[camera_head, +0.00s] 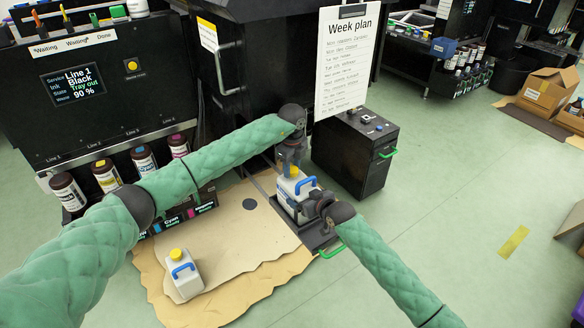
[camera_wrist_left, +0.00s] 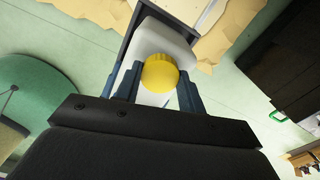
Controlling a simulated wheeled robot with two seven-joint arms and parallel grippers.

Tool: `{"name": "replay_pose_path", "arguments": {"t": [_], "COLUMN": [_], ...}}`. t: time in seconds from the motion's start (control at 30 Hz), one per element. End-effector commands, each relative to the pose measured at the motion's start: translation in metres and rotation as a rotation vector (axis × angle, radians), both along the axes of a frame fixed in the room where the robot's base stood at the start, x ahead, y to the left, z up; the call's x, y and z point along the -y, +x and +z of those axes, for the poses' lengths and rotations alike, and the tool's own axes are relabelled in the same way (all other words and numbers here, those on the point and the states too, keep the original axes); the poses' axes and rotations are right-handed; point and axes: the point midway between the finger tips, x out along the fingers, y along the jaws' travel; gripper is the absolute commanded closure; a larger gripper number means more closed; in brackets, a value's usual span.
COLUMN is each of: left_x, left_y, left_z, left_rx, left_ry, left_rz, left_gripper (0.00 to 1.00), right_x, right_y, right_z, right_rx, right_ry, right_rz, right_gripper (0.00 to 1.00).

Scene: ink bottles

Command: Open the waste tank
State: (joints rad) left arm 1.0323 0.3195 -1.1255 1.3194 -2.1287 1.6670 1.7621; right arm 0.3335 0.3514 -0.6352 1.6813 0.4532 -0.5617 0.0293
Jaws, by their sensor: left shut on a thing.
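The white waste tank (camera_head: 289,206), with a blue handle (camera_head: 305,186) and a yellow cap (camera_wrist_left: 160,73), stands upright in a pulled-out black tray (camera_head: 318,238) with a green handle. My left gripper (camera_head: 291,168) reaches down onto the tank from above. In the left wrist view its two fingers (camera_wrist_left: 155,85) are shut on the yellow cap, one on each side. The cap still sits on the tank top. My right gripper (camera_head: 318,203) is at the tank's right side, close to the blue handle; its fingers are too small and hidden to judge.
A second white tank (camera_head: 184,276) with a yellow cap and blue handle stands on cardboard (camera_head: 235,262) at the left. A black cabinet (camera_head: 355,155) is behind the tray, under a "Week plan" sheet (camera_head: 345,60). Ink bottles (camera_head: 68,192) line the machine. The right floor is mostly clear.

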Motion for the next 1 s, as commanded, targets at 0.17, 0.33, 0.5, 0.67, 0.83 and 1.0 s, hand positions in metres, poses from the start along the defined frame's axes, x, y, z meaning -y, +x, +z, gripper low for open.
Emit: {"name": "replay_pose_path", "arguments": {"t": [0.17, 0.33, 0.5, 0.67, 0.83, 1.0], "left_x": [-0.0013, -0.0009, -0.0007, -0.0014, -0.0014, -0.0017], "left_y": [0.0010, 0.0012, 0.0008, 0.0015, 0.0015, 0.0017], "left_z": [0.0006, 0.0007, 0.0007, 0.0015, 0.0017, 0.0018], "left_rx": [0.000, 0.002, 0.001, 0.002, 0.002, 0.002], "left_ry": [0.001, 0.000, 0.001, 0.000, 0.001, 0.001], "left_rz": [0.268, 0.525, 0.766, 0.907, 0.899, 0.901], "left_gripper": [0.88, 0.88, 0.88, 0.88, 0.88, 0.88], "right_x": [-0.0006, -0.0005, -0.0004, -0.0005, -0.0003, -0.0002], "right_y": [-0.0007, -0.0007, -0.0008, -0.0007, -0.0006, -0.0004], "right_z": [-0.0001, -0.0001, -0.0001, -0.0001, -0.0001, -0.0001], "right_rx": [0.000, 0.000, 0.000, 0.000, 0.000, 0.000], "right_ry": [0.000, 0.000, 0.000, 0.000, 0.000, 0.000], "right_rz": [0.001, 0.001, 0.001, 0.001, 0.001, 0.001], "right_gripper": [0.77, 0.77, 0.77, 0.77, 0.77, 0.77]}}
